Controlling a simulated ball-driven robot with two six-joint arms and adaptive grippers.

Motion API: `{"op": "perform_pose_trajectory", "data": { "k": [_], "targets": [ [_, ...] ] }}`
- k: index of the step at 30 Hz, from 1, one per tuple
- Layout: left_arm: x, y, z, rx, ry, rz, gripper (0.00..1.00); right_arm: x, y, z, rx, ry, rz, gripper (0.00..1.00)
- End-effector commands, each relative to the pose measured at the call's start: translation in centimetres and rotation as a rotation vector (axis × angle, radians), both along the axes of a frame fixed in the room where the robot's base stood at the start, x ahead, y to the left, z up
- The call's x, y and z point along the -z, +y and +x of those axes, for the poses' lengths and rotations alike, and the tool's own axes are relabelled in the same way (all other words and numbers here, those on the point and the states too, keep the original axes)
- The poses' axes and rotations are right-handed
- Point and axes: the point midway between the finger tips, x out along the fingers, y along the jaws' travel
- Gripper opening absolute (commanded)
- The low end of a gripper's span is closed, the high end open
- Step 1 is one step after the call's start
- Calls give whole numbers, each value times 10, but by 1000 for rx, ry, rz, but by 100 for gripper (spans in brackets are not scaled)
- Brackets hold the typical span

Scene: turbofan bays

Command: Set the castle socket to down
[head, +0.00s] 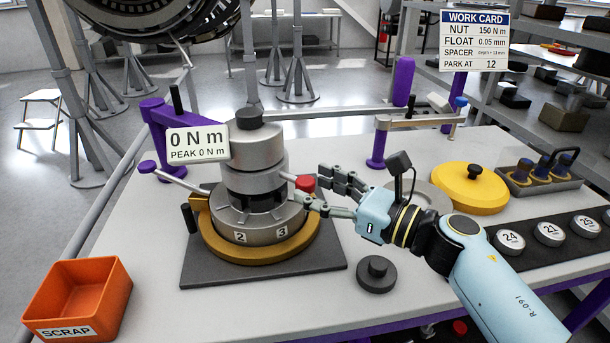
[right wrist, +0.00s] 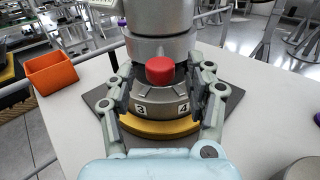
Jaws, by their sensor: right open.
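The castle socket (head: 258,182) is a grey metal collar on a thick upright spindle, with dark gaps at its lower edge above a ring numbered 2 and 3. A red knob (head: 305,183) sticks out from its right side. In the right wrist view the red knob (right wrist: 160,70) faces me, above the numbers 3 and 4. My right gripper (head: 312,192) is open. Its fingers (right wrist: 162,92) stand on either side of the knob, apart from it. Whether a finger touches the metal is unclear. My left gripper is out of view.
The numbered ring sits on a gold base ring (head: 262,250) over a dark plate (head: 205,275). A readout (head: 198,145) shows 0 N m. An orange scrap bin (head: 80,295), a black knobbed weight (head: 376,272) and a yellow lid (head: 470,190) stand around.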

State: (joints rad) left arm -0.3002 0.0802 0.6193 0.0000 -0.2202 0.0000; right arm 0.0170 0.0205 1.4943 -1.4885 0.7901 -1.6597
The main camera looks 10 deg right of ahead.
Motion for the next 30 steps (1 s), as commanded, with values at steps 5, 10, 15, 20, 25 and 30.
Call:
{"op": "perform_pose_trajectory", "data": {
  "k": [5,10,15,20,25,30],
  "targets": [
    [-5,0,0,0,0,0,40,-1,17,17,1,0,1,54],
    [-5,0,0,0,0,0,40,0,21,21,1,0,0,54],
    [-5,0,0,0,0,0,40,0,22,21,1,0,0,54],
    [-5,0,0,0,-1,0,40,0,21,21,1,1,1,39],
    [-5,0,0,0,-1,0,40,0,21,21,1,1,1,16],
    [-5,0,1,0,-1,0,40,0,21,21,1,1,1,0]
  ]
}}
